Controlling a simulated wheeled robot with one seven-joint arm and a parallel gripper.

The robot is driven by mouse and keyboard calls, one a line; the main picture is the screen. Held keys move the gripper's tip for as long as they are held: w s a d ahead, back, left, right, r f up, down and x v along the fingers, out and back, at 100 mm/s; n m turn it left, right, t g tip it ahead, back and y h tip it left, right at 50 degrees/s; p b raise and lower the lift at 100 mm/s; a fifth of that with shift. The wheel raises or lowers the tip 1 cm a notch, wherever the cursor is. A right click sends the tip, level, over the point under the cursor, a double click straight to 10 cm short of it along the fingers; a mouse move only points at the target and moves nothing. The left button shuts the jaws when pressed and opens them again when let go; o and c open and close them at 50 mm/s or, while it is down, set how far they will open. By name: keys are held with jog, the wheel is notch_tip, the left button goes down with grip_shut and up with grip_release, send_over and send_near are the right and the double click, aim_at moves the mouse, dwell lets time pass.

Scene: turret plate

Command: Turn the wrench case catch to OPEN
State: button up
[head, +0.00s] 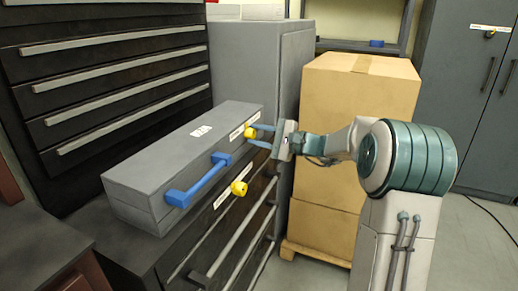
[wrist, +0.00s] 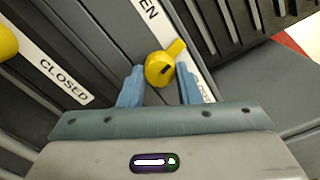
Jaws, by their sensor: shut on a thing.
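The wrench case (head: 150,165) is a long grey box with a blue handle (head: 200,180), lying on a dark drawer cabinet. Its yellow catch (head: 249,132) is on the front face near the far right end, over a white label strip (head: 236,134). My gripper (head: 255,134) reaches in from the right with its blue fingers at the catch. In the wrist view the catch (wrist: 160,70) sits between the two fingertips, and the gripper is shut on it. Its tab points up and right, between the partly seen "EN" lettering (wrist: 149,10) and lettering partly hidden behind the right finger.
A second yellow knob (head: 239,188) is on the cabinet below; in the wrist view a "CLOSED" label (wrist: 62,80) lies near it. Cardboard boxes (head: 360,105) stand on a pallet behind my arm. A dark drawer chest (head: 110,75) stands behind the case.

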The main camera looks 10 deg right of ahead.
jog(key=n+b, duration=0.1)
jog(key=b, duration=0.1)
jog(key=n+b, duration=0.3)
jog(key=b, duration=0.1)
jog(key=shift+f+n, duration=0.25)
jog(key=shift+n, duration=0.05)
jog(key=shift+r+n+b, duration=0.15)
jog(key=shift+n+b, duration=0.35)
jog(key=shift+b, duration=0.1)
jog(key=shift+r, duration=0.1)
jog(key=o, duration=1)
jog(key=p+v, duration=0.3)
jog(key=v, duration=1.1)
jog(key=shift+a+r, duration=0.1)
